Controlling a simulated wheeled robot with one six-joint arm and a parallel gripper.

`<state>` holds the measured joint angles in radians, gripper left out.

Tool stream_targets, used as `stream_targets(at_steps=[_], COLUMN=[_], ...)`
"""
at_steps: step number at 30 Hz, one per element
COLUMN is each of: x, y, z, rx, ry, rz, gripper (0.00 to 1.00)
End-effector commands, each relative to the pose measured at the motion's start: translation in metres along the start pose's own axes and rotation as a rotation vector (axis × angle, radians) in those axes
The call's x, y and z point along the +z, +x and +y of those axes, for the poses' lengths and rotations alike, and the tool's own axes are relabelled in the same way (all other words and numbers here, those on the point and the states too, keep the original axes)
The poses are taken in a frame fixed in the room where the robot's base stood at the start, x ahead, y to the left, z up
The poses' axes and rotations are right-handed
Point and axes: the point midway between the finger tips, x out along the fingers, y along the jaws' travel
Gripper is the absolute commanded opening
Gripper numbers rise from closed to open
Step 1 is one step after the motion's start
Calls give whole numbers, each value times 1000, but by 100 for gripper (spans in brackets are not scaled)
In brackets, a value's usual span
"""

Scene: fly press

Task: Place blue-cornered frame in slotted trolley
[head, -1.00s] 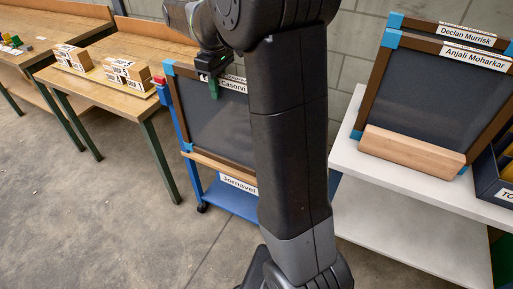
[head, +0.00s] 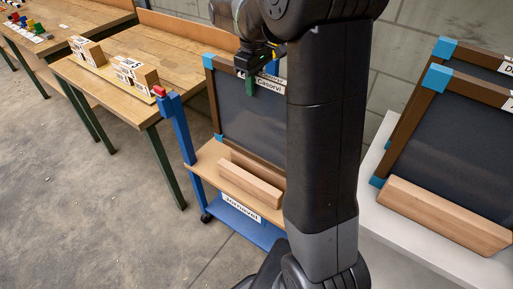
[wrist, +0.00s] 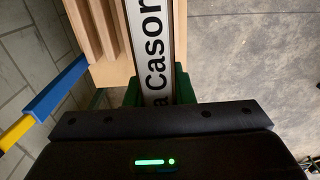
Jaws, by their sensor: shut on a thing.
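The held frame (head: 250,120) has a dark panel, brown edges, blue corners and a label reading "Casorvi". My gripper (head: 251,86) is shut on its top edge with green fingers. The frame is upright above the trolley, behind the slotted wooden block (head: 250,180) in the head view; my arm hides its right part. The slotted trolley (head: 177,125) is blue with a wooden shelf and a label reading "Jornavel". In the wrist view the frame's labelled edge (wrist: 146,40) runs beside the block's ridges (wrist: 92,25). I cannot tell whether its bottom is in a slot.
A white table (head: 375,205) at right holds two similar frames (head: 455,135) in a wooden block (head: 445,215). A wooden bench (head: 150,110) with lettered blocks (head: 135,72) stands to the left. Grey floor is open at the lower left.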

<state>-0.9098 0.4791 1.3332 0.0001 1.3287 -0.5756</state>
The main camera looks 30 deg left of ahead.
Motion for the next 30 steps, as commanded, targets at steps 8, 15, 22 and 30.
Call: stream_targets(at_steps=[8, 15, 22, 30], x=[1, 0, 1, 0], y=[70, 106, 129, 155], z=[-1, 0, 0, 0], rx=[-2, 0, -2, 1], ry=[0, 0, 0, 0], rz=[-4, -1, -3, 0], gripper=[0, 0, 0, 0])
